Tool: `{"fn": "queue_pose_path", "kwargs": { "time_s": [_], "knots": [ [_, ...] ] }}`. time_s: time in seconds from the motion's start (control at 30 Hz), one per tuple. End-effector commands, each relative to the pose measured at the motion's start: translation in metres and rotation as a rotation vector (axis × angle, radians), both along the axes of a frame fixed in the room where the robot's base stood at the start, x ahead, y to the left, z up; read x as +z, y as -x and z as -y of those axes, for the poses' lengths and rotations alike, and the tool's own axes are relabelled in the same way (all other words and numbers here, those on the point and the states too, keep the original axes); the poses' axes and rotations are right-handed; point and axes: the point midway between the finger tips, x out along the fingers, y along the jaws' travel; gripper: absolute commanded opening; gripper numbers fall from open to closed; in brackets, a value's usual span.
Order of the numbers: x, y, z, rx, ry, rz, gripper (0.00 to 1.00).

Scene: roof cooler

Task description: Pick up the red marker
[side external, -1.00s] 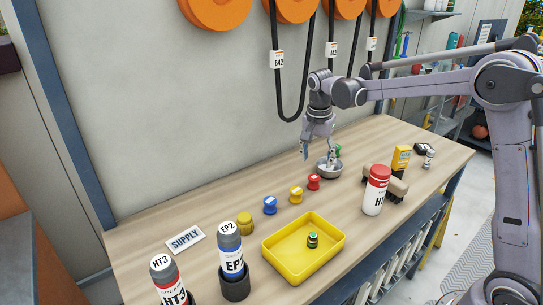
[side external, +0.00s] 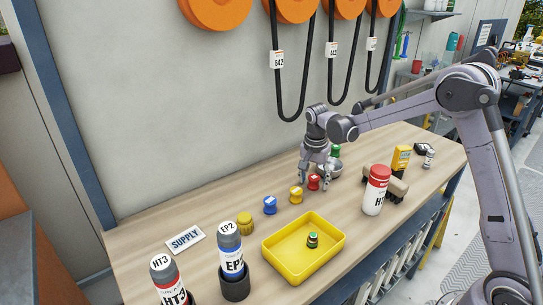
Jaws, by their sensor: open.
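The likely red marker is a small red capped piece (side external: 314,182) with a pale label on top, standing on the wooden bench in a row with a yellow one (side external: 296,194) and a blue one (side external: 270,205). A larger white bottle with a red cap (side external: 376,190) stands to the right. My gripper (side external: 313,186) is open and points down at the small red piece, with its fingers at or around it. I cannot tell whether they touch it.
A yellow tray (side external: 272,246) holding a small green-topped piece (side external: 312,240) lies in front. Canisters labelled HT3 (side external: 163,264) and EP2 (side external: 229,240) stand at front left, near a SUPPLY card (side external: 185,239). Black cables hang above.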

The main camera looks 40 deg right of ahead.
Motion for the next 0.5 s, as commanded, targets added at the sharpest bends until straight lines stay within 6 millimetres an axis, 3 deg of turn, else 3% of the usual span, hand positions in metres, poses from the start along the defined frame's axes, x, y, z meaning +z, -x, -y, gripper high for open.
{"fn": "queue_pose_path", "kwargs": {
  "time_s": [0.1, 0.3, 0.5],
  "knots": [
    [0.0001, 0.0, 0.0001, 0.0, 0.0, 0.0, 0.57],
    [0.0003, 0.0001, 0.0, 0.0, 0.0, 0.0, 0.01],
    [0.0002, 0.0001, 0.0, 0.0, 0.0, 0.0, 0.01]
  ]
}}
